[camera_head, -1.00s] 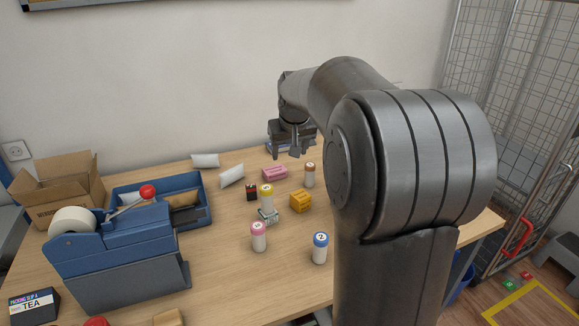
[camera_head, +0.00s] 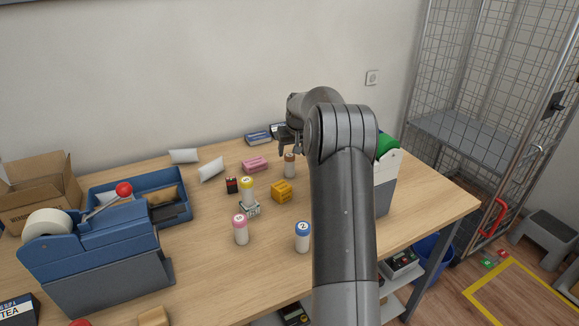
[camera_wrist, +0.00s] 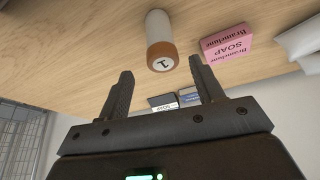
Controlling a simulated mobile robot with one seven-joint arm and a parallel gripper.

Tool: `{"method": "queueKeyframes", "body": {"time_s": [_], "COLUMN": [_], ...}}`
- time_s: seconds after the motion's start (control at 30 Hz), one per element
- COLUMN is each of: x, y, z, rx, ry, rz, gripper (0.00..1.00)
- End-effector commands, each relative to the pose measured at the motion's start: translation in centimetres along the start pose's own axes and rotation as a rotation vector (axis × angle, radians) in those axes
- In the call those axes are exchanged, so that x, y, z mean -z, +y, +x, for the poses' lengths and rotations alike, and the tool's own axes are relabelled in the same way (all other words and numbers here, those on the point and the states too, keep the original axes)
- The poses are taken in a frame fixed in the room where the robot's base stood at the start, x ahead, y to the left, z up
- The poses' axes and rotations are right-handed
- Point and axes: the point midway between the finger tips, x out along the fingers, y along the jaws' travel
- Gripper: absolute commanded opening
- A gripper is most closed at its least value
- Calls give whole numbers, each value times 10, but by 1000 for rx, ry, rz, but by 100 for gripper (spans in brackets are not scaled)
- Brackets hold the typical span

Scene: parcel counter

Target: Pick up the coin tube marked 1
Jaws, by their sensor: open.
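The coin tube marked 1 (camera_wrist: 160,40) is white with a brown-orange cap and shows near the top middle of the wrist view, ahead of my gripper (camera_wrist: 163,88). The fingers are apart with nothing between them, and the tube lies beyond their tips. In the head view the brown-capped tube (camera_head: 290,165) stands upright on the table, just below my gripper (camera_head: 287,150).
A pink soap box (camera_wrist: 226,45) lies right beside the tube in the wrist view. A blue tray (camera_head: 103,206) and tape dispenser (camera_head: 95,262) stand left.

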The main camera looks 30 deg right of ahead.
Motion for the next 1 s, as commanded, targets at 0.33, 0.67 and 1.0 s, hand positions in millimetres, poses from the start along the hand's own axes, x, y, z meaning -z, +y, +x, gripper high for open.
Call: {"method": "queueKeyframes", "body": {"time_s": [0.33, 0.67, 1.0], "x": [-3, -5, -5], "y": [-3, -4, -4], "z": [37, 76, 75], "rx": [2, 0, 0], "ry": [-3, 0, 0], "rz": [-1, -1, -1], "gripper": [61, 61, 47]}}
